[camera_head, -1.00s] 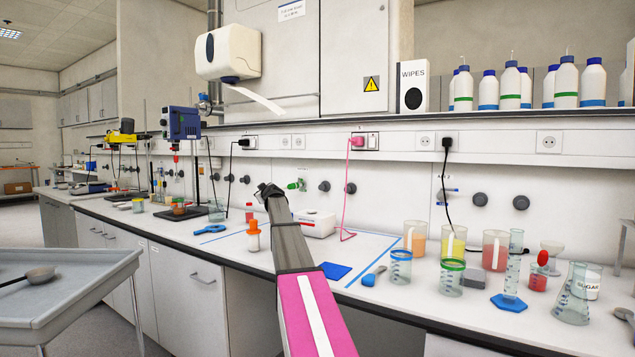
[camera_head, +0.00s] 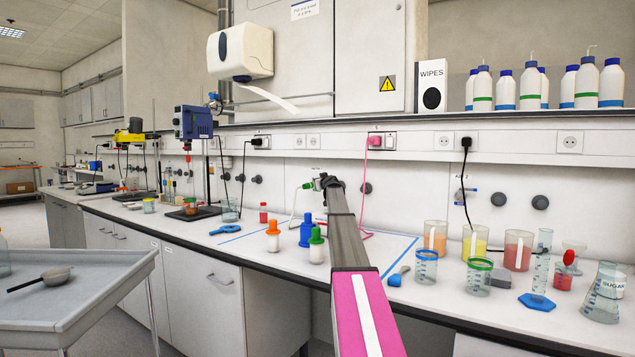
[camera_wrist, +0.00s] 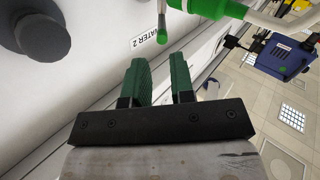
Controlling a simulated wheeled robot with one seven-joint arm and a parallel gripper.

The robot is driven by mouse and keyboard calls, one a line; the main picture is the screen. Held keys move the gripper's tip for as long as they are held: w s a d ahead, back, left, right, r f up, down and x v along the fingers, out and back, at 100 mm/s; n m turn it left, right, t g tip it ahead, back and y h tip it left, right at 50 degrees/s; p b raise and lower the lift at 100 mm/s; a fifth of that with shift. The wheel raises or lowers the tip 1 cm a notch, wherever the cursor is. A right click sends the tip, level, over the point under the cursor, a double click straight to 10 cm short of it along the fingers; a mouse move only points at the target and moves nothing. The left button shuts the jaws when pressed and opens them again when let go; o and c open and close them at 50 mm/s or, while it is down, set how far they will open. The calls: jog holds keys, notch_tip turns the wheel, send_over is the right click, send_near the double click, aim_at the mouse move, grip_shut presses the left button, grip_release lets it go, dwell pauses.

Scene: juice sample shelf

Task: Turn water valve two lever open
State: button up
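The green water valve (camera_head: 308,185) is on the back wall above the bench; its green body (camera_wrist: 215,8) shows at the top of the wrist view. A thin metal rod with a green tip (camera_wrist: 162,37), apparently the lever, ends just beyond my fingertips, near the gap between them. A "WATER 2" label (camera_wrist: 145,42) is on the wall beside it. My gripper (camera_wrist: 160,62) has its two green fingers apart with nothing between them. In the head view my gripper (camera_head: 323,181) is close to the valve and partly hides it. I cannot tell whether it touches the lever.
A grey round knob (camera_wrist: 40,38) sits left of the fingers in the wrist view. Beakers (camera_head: 435,240) stand to the right.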

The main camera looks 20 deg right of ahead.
jog(key=w, duration=0.7)
grip_shut()
